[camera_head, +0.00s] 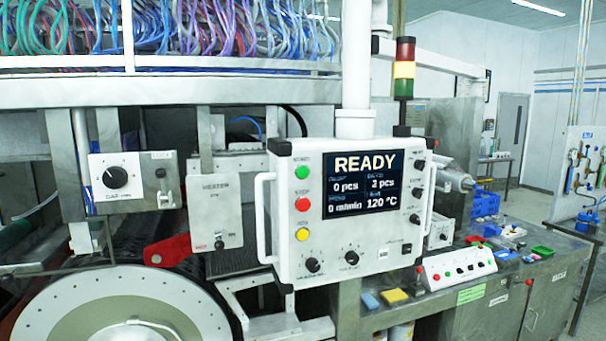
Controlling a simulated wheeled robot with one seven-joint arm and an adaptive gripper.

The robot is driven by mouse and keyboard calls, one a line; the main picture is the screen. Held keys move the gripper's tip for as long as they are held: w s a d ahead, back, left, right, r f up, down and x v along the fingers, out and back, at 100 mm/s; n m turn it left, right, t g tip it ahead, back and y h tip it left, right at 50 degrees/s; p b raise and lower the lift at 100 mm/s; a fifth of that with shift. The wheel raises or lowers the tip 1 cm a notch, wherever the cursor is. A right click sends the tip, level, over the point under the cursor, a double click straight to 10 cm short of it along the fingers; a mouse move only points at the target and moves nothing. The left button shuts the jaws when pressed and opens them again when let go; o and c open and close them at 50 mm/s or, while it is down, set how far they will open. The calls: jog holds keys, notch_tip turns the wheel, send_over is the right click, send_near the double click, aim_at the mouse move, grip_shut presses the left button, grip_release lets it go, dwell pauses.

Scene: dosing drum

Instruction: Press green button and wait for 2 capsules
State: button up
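A white control panel (390,262) hangs from a white post in the middle of the view. Its green button (302,172) is at the upper left of the panel face, above a red button (302,204) and a yellow button (302,234). The screen (364,183) reads READY, 0 pcs, a second count that looks like 2 pcs, 0 m/min and 120 °C. A large pale drum (75,305) stands at the lower left. No capsules can be made out. My gripper is not in view.
A signal tower (404,70) with red, amber and green parts stands above the panel; its amber part looks bright. A smaller button box (458,268) sits on the bench at right. A red lever (168,250) and a dial box (125,180) are at left.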

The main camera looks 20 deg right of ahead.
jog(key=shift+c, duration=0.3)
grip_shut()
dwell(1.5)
